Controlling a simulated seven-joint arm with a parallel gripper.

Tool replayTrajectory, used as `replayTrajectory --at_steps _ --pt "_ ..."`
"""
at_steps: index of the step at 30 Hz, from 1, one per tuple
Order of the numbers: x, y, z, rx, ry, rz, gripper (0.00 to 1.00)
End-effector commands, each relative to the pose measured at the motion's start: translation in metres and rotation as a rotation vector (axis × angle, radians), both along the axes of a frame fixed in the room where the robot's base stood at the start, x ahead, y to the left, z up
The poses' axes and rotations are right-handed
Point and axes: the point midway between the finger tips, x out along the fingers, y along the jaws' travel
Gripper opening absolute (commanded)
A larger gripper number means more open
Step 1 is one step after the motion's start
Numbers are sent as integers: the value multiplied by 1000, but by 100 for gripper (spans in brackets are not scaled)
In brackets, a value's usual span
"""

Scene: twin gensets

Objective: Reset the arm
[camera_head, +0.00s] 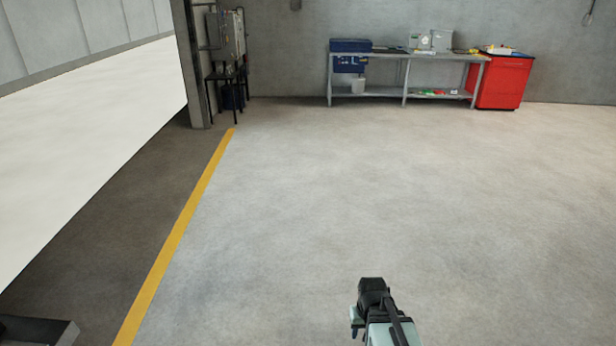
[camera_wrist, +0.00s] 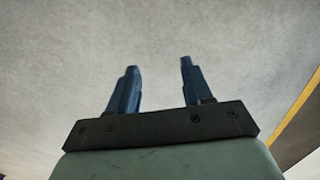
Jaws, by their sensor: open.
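My gripper shows in the wrist view (camera_wrist: 158,72) with its two blue fingers spread apart and nothing between them. Behind the fingers is bare grey concrete floor (camera_wrist: 70,50). In the head view my arm's end shows at the bottom, right of centre, above open floor. The fingers themselves are hard to make out in the head view. The gripper touches nothing that I can see.
A grey workbench (camera_head: 405,56) with boxes and a red cabinet (camera_head: 500,82) stand at the far wall. A yellow floor line (camera_head: 180,228) runs along the left. A dark frame piece (camera_head: 38,330) shows at bottom left. The middle floor is clear.

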Motion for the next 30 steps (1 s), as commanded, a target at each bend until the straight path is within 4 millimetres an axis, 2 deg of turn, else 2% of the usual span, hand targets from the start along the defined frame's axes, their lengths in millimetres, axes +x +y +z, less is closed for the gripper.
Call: replayTrajectory --at_steps 8,14,21,30 --pt "-33 -2 -38 0 79 -6 50" --pt "-68 -2 -73 -1 159 -6 50" --pt "-127 -2 -120 0 281 -7 50" --pt "-207 -3 -168 -1 433 -8 50"
